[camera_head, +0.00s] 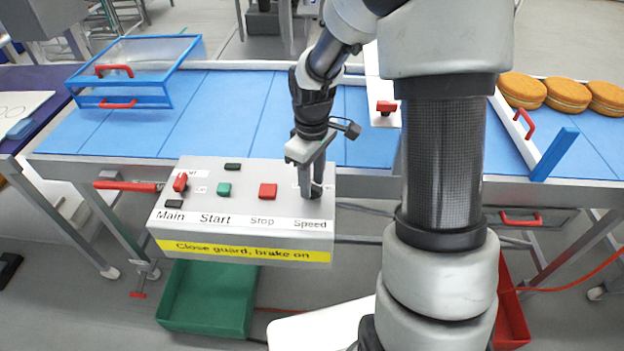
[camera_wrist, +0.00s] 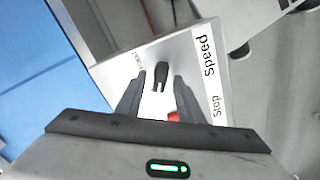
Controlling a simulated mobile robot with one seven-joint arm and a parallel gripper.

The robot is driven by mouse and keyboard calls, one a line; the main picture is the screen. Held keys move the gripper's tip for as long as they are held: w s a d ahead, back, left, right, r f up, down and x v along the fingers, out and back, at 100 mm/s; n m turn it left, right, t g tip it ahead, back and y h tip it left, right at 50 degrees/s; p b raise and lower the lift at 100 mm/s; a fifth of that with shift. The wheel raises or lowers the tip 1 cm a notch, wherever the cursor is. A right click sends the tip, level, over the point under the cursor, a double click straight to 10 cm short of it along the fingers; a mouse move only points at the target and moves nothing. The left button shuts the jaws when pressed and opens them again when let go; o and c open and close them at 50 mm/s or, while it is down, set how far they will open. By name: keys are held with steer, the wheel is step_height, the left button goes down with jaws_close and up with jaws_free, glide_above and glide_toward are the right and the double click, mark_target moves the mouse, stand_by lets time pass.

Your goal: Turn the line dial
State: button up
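The line dial is a dark knob above the "Speed" label on the grey control box (camera_head: 245,225). In the wrist view the dial (camera_wrist: 161,74) shows just beyond and between my fingertips, its pointer-like grip upright in the picture. In the head view my gripper (camera_head: 312,188) points down over the dial, which is mostly hidden behind the fingers. In the wrist view my gripper (camera_wrist: 160,85) has its two fingers apart, with a gap on each side of the dial. I cannot tell how far the fingertips are above the box.
The box also carries a red stop button (camera_head: 268,190), a green start button (camera_head: 224,189) and a red main switch (camera_head: 181,182). A blue conveyor (camera_head: 230,115) runs behind it, with a blue-framed guard (camera_head: 135,65) tilted open at left. Several filled rounds (camera_head: 566,94) lie at right.

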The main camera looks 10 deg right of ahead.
step_height(320, 180, up, 18)
steer(key=shift+f+p, duration=0.25)
steer(key=shift+p, duration=0.2)
steer(key=shift+s+r, duration=0.1)
steer(key=s+r+m+t+p, duration=0.1)
steer(key=s+r+m+t, duration=0.1)
steer(key=s, duration=0.7)
steer(key=s+r+m+t+p, duration=0.1)
steer(key=s+r+m+t, duration=0.2)
steer(key=s, duration=0.6)
step_height(320, 180, up, 2)
steer(key=m, duration=0.3)
steer(key=shift+s+r+m+t, duration=0.15)
steer(key=shift+r+m+t, duration=0.1)
steer(key=shift+m+t, duration=0.05)
steer(key=shift+d, duration=0.1)
